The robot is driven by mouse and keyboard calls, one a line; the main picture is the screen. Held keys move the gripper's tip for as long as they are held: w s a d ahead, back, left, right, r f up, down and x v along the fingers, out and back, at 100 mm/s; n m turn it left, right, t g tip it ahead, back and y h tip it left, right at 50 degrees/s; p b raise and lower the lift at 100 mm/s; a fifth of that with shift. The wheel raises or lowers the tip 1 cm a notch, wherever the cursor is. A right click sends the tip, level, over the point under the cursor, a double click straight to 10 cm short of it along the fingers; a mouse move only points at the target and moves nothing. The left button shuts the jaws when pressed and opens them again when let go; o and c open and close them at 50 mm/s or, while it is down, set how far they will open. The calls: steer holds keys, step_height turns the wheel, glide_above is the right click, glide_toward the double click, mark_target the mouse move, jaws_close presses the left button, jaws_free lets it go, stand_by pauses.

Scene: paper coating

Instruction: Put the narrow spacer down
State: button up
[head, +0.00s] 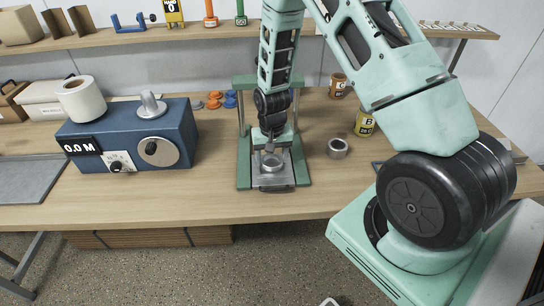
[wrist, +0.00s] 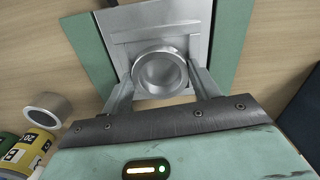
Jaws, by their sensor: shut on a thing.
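The narrow spacer, a silver metal ring (wrist: 160,92), is between the fingers of my gripper (wrist: 163,88). It also shows in the head view as a low ring (head: 272,164) under my gripper (head: 271,153). My gripper is shut on the ring and points down into a green press-like stand (head: 244,176). The ring lies flat over the stand's grey metal plate (wrist: 128,22). I cannot tell whether it touches the plate. Another grey metal ring (head: 337,150) sits on the table right of the stand; the wrist view shows it at lower left (wrist: 47,106).
A blue device with a dial (head: 181,120) stands to the left, with a white roll (head: 81,102) at its corner. A yellow can (head: 364,123) and a brown can (head: 338,85) stand to the right. Orange and blue discs (head: 214,100) lie behind. Table between device and stand is clear.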

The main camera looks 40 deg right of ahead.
steer(key=shift+f, duration=0.45)
